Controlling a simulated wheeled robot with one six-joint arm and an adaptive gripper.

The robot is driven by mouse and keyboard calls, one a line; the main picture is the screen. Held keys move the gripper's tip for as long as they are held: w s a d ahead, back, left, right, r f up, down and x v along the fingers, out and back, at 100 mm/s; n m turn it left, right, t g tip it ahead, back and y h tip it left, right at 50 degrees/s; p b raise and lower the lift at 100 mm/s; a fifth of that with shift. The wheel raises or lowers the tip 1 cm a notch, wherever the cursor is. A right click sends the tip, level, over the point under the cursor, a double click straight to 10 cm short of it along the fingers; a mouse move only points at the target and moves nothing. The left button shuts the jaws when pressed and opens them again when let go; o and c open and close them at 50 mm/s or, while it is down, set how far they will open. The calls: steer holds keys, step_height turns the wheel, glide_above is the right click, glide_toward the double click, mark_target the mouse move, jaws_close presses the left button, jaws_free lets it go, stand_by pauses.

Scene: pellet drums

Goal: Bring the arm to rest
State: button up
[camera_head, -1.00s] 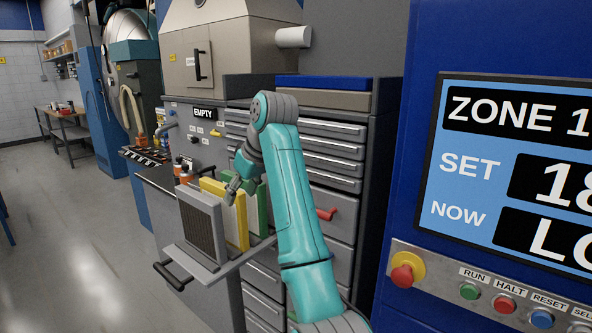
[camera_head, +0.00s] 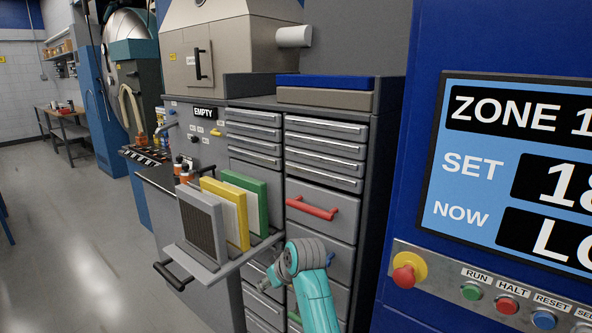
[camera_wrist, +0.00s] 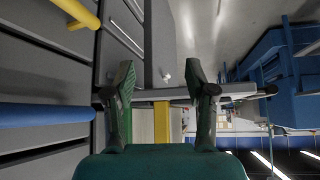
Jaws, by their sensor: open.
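My teal arm is folded low at the bottom centre of the head view, in front of the drawer cabinet (camera_head: 318,232). My gripper is not visible there. In the wrist view my gripper (camera_wrist: 160,76) shows two dark green fingers spread apart with nothing between their tips. Beyond the fingers, a yellow slab (camera_wrist: 161,122) shows in the gap, at a distance I cannot judge. The head view shows a grey filter panel (camera_head: 203,228), a yellow panel (camera_head: 236,205) and a green panel (camera_head: 252,190) standing upright on a pulled-out shelf (camera_head: 218,270), left of my arm.
A red drawer handle (camera_head: 312,208) stands out above my arm. A blue handle (camera_wrist: 45,113) and a yellow handle (camera_wrist: 76,12) appear close by in the wrist view. A blue control cabinet with a screen (camera_head: 520,170) and buttons stands at the right. The floor at left is clear.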

steer(key=s+d+f+m+t, duration=0.1)
steer(key=s+d+f, duration=0.3)
steer(key=s+f, duration=0.3)
steer(key=s+d+f+m+t+h, duration=0.1)
steer(key=s+d+f, duration=0.35)
steer(key=f, duration=0.35)
steer(key=s+d+f+m+t, duration=0.1)
steer(key=s+d+f, duration=0.3)
steer(key=s+f, duration=0.3)
steer(key=s+d+f+m+t+h, duration=0.15)
steer(key=s+d+f, duration=0.3)
steer(key=s, duration=0.55)
steer(key=s+d+r+m+t, duration=0.1)
steer(key=s+d+r, duration=0.15)
steer(key=s, duration=0.75)
steer(key=s+d+r+m+t, duration=0.1)
steer(key=s+d, duration=0.2)
steer(key=s, duration=0.6)
steer(key=s+d+r+t+h, duration=0.2)
steer(key=s+r, duration=1.3)
steer(key=shift+s+d+r+m, duration=0.2)
steer(key=shift+s+d+m, duration=0.05)
steer(key=shift+m, duration=0.2)
